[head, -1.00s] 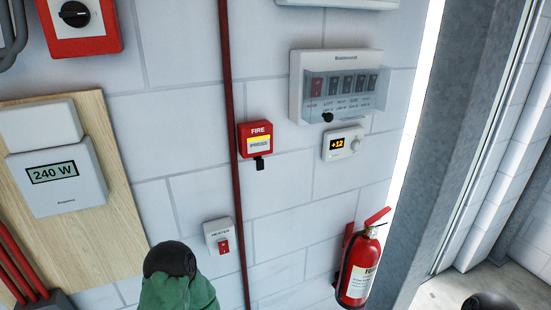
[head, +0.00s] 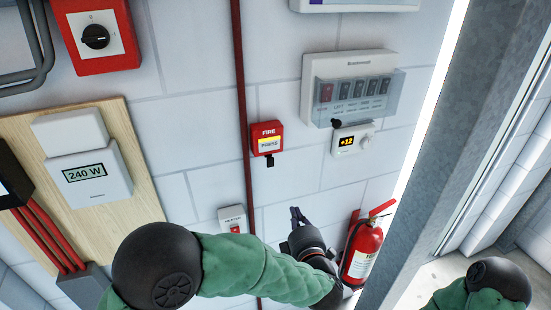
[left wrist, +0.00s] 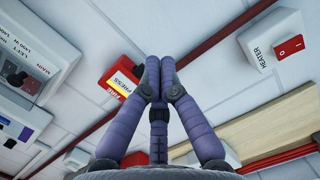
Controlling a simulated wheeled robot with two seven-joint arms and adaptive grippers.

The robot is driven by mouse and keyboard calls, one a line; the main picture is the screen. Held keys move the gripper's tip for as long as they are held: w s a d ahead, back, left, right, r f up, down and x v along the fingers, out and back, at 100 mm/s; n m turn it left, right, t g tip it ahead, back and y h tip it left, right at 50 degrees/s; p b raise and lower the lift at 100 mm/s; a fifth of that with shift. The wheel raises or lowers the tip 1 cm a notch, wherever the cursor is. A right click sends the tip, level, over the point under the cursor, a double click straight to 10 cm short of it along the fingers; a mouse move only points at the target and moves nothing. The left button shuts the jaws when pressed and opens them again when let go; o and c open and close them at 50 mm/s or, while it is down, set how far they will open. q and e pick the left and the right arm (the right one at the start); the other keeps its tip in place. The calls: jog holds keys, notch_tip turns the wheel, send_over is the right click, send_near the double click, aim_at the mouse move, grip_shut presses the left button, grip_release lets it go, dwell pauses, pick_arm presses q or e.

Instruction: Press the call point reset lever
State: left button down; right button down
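The call point (head: 267,137) is a small red box marked FIRE with a yellow PRESS strip, on the wall right of the red pipe. Its black reset lever (head: 270,161) hangs from the bottom edge. My left gripper (head: 296,213) is below and slightly right of it, apart from it, fingers pointing up. In the left wrist view the purple fingers (left wrist: 153,80) meet at the tips with nothing visible between them. My right gripper is out of view.
A heater switch (head: 233,220) is left of my left gripper. A fire extinguisher (head: 362,250) hangs to the right. A breaker box (head: 355,66) with a clear cover and a thermostat (head: 352,141) sit upper right. A red pipe (head: 241,100) runs beside the call point.

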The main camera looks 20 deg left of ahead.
aim_at(271, 163)
pick_arm(q)
jog(key=s+r+n+y+p, duration=0.1)
jog(key=s+r+n+y, duration=0.1)
jog(key=r, duration=0.6)
jog(key=shift+s+n+y, duration=0.4)
jog(key=shift+s+n, duration=0.5)
jog(key=shift+n, duration=0.3)
jog(key=shift+a, duration=0.1)
jog(key=p+x, duration=0.2)
jog(key=x, duration=1.2)
jog(key=shift+a+f, duration=0.1)
jog(key=shift+a, duration=0.05)
